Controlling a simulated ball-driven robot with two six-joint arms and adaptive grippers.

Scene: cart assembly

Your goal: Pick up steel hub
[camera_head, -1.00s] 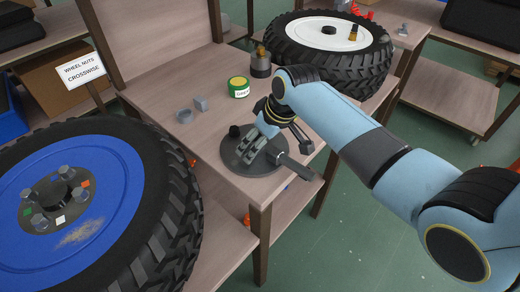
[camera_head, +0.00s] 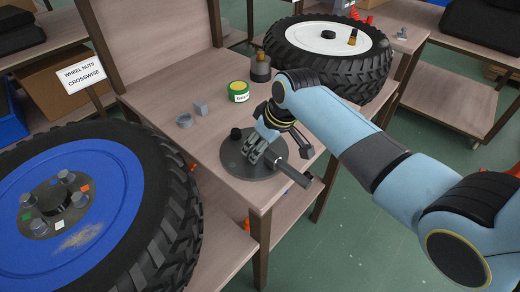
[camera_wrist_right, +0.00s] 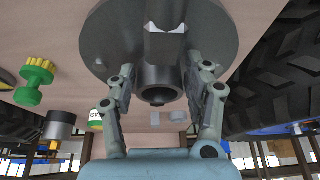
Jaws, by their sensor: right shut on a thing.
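The steel hub (camera_head: 240,163) appears as a dark grey round flange at the front of the wooden table. In the right wrist view its disc (camera_wrist_right: 112,38) fills the top, with a hollow cylindrical boss (camera_wrist_right: 160,82) between my fingers. My right gripper (camera_head: 258,152) reaches down over the disc from the right; in the wrist view the gripper (camera_wrist_right: 160,95) has one finger on each side of the boss, shut on the hub. The fingers hide part of the disc, and I cannot tell whether it touches the table. My left gripper is not in view.
A blue wheel (camera_head: 110,175) fills the left; a white-rimmed wheel (camera_head: 310,38) is at the back. A green tin (camera_head: 238,92), a brown-topped bottle (camera_head: 260,67), a grey ring (camera_head: 184,121) and a grey block (camera_head: 200,108) stand on the table, with free space between.

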